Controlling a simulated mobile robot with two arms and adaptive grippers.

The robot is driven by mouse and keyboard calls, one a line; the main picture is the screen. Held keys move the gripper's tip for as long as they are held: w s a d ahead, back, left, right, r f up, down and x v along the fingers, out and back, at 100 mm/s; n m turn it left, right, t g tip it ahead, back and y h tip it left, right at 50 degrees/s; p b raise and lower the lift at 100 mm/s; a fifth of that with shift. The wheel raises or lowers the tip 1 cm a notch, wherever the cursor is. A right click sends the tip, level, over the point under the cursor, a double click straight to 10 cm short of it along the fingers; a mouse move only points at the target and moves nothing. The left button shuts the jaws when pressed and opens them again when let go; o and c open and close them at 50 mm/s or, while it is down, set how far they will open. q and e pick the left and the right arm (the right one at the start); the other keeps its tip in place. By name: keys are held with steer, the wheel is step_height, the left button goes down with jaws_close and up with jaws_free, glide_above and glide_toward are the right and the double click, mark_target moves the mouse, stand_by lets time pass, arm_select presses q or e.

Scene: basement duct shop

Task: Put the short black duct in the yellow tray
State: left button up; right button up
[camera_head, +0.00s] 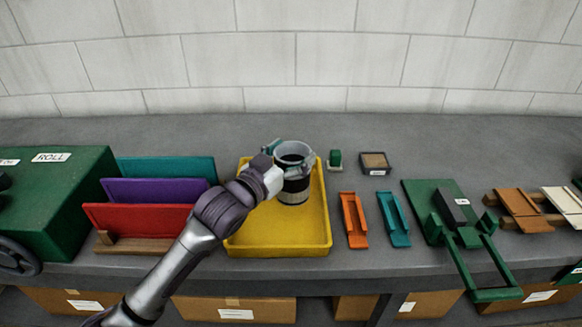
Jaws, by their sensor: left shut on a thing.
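The short black duct (293,190) is a round, open-topped cylinder with dark and pale bands, standing upright at the back right of the yellow tray (270,247). My left gripper (290,158) is shut on the duct near its upper part, with its teal-tipped fingers to either side. The duct is within the tray's outline; I cannot tell whether its base touches the tray floor. My left arm covers the tray's left side. My right gripper is out of view.
Red, purple and teal panels (140,220) stand in a rack left of the tray. A green machine (60,205) is at far left. Orange (353,220) and teal (394,219) channels lie right of the tray, near a green fixture (440,225). The tray's front is empty.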

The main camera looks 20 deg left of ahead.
mark_target(301, 156)
arm_select(q)
steer(key=shift+w+a+f, duration=0.1)
steer(key=shift+w+a, duration=0.05)
steer(key=shift+w, duration=0.1)
step_height(301, 156, down, 3)
steer(key=shift+f, duration=0.5)
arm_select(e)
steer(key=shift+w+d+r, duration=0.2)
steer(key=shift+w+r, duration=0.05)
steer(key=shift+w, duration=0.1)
arm_select(q)
steer(key=shift+f, duration=0.1)
steer(key=o, duration=1.6)
steer(key=shift+s, duration=0.1)
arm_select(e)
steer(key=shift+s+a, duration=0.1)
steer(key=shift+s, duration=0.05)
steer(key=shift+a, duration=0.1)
arm_select(q)
steer(key=b+v, duration=0.1)
steer(key=v, duration=0.6)
steer(key=shift+s, duration=0.2)
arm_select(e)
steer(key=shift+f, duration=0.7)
